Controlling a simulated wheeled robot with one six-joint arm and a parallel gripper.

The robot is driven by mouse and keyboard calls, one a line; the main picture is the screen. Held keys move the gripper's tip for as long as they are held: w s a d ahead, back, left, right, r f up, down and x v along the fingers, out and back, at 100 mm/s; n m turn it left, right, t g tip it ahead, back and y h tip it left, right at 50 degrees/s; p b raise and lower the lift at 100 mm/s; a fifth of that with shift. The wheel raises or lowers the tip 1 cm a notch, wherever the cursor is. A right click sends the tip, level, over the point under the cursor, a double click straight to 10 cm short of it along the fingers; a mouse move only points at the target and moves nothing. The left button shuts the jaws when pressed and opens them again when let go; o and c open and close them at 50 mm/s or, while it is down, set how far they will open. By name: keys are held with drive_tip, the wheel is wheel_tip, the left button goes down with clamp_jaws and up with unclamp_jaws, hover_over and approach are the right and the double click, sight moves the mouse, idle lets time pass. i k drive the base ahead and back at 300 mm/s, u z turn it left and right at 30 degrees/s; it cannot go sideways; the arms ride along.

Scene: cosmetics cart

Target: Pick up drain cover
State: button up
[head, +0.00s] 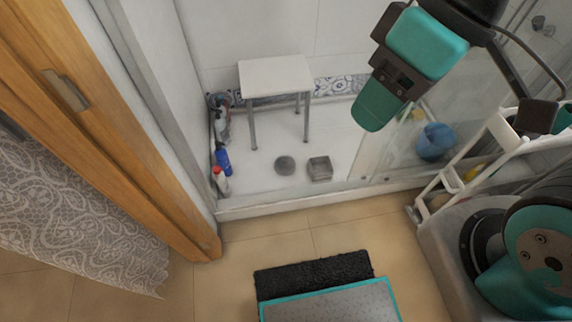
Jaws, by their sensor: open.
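The drain cover appears to be the round grey disc (285,165) lying on the white shower floor, below the stool. A square grey metal piece (320,168) sits just to its right, and I cannot fully tell which of the two is the cover. My gripper (371,108), teal and black, hangs in from the top right, up and to the right of both pieces and apart from them. It is open, and no object shows in it. Its fingertips are seen from the side, so the gap between them is unclear.
A white stool (275,77) stands in the shower behind the disc. Bottles (222,160) line the left wall. A raised shower edge (290,203) and a glass panel bound the shower. A blue bucket (435,141) and white rack (440,192) are at right. A black mat (313,274) lies in front.

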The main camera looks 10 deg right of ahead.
sight(284, 166)
drive_tip(key=u, duration=0.3)
drive_tip(key=i, duration=1.1)
drive_tip(key=z, duration=0.3)
